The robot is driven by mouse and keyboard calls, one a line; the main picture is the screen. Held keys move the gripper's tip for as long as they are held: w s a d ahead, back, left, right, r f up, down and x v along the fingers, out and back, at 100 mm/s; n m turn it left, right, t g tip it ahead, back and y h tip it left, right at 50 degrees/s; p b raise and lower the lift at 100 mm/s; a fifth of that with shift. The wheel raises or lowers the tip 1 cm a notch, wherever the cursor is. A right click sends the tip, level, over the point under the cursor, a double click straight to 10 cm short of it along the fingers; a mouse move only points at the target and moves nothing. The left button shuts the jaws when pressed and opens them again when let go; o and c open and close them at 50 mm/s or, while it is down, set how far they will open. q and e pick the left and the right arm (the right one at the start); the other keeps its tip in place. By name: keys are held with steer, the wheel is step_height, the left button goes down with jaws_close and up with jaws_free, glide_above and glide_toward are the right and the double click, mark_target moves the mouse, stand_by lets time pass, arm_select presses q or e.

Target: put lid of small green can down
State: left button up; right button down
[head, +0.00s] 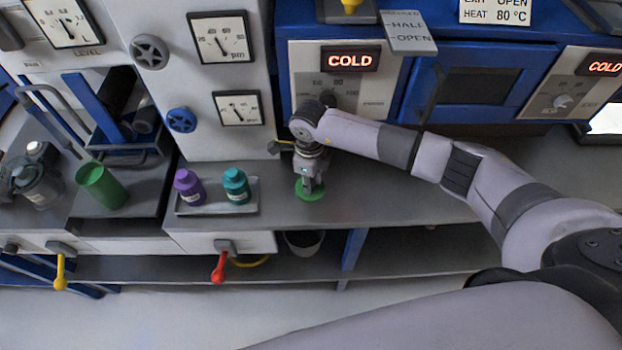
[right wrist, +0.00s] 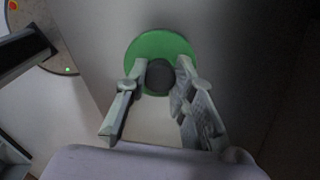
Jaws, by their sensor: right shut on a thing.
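The green lid (head: 311,190) is at the grey counter, right of the tray, with its flat round face up. In the right wrist view the green lid (right wrist: 161,47) shows as a disc with a dark round knob (right wrist: 160,76). My right gripper (head: 310,183) is over the lid, and in the right wrist view its fingers (right wrist: 160,78) are shut on the knob. I cannot tell whether the lid touches the counter. The green can (head: 102,186) stands open on the left part of the counter. My left gripper is not in view.
A tray (head: 217,211) holds a purple bottle (head: 188,187) and a teal bottle (head: 235,186). A dark grey vessel (head: 37,185) stands at far left. Blue ovens with COLD displays (head: 349,60) stand behind the counter. Bare counter (head: 400,200) lies right of the lid.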

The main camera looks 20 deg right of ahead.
steer(key=shift+s+a, duration=0.15)
steer(key=shift+s, duration=0.05)
steer(key=c, duration=1.8)
jaws_free()
steer(key=o, duration=0.4)
steer(key=shift+w+f, duration=0.1)
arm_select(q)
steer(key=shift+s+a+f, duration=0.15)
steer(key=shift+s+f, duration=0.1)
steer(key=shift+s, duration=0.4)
arm_select(e)
steer(key=shift+o, duration=0.2)
steer(key=shift+r, duration=0.4)
arm_select(q)
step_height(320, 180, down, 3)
steer(key=b, duration=0.3)
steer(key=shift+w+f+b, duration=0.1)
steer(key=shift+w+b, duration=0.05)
steer(key=shift+b, duration=0.2)
arm_select(e)
step_height(320, 180, up, 12)
steer(key=shift+f, duration=0.15)
